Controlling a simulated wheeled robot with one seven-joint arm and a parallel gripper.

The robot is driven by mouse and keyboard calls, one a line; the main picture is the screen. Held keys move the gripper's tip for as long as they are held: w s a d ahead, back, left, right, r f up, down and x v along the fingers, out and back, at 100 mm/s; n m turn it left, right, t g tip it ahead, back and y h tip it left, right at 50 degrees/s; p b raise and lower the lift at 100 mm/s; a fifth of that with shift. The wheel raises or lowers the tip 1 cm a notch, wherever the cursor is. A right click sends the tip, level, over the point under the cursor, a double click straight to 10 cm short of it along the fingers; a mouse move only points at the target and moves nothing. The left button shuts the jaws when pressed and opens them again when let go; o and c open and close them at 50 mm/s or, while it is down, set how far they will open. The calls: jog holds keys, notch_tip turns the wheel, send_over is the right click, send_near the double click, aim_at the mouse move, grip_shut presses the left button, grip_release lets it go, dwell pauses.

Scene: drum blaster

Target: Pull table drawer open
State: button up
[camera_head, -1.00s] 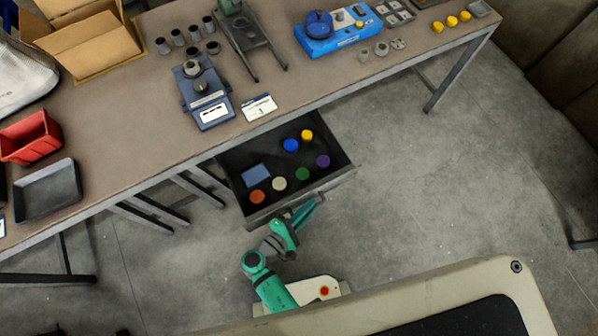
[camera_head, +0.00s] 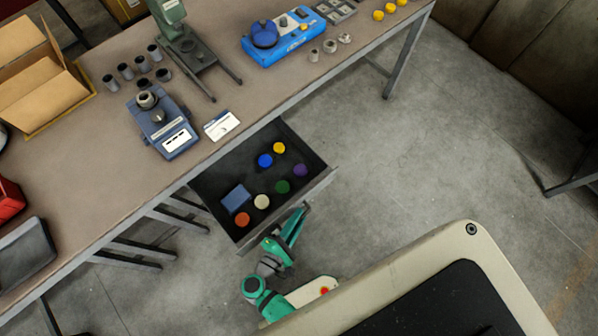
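The table drawer (camera_head: 212,206) is dark and stands well out from under the long brown table (camera_head: 90,225). In it lie a blue block (camera_head: 236,198) and several coloured round pieces, among them an orange one (camera_head: 242,219) and a purple one (camera_head: 300,170). My green gripper (camera_head: 299,212) is low at the outer side of the drawer front (camera_head: 318,187), near its middle. The handle cannot be made out, and I cannot tell whether the fingers touch the front or are closed on anything.
On the table are a blue-grey device (camera_head: 165,130), a white card (camera_head: 221,125), a green stand (camera_head: 185,45), a bright blue device (camera_head: 285,35), a cardboard box (camera_head: 40,80) and a black tray (camera_head: 25,255). Table legs (camera_head: 130,250) stand left of the drawer. The floor (camera_head: 420,150) to the right is clear.

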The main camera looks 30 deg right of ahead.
jog(key=shift+s+a+r, duration=0.1)
jog(key=shift+a, duration=0.35)
jog(key=v, duration=1)
jog(key=shift+s, duration=0.15)
jog(key=shift+d, duration=0.15)
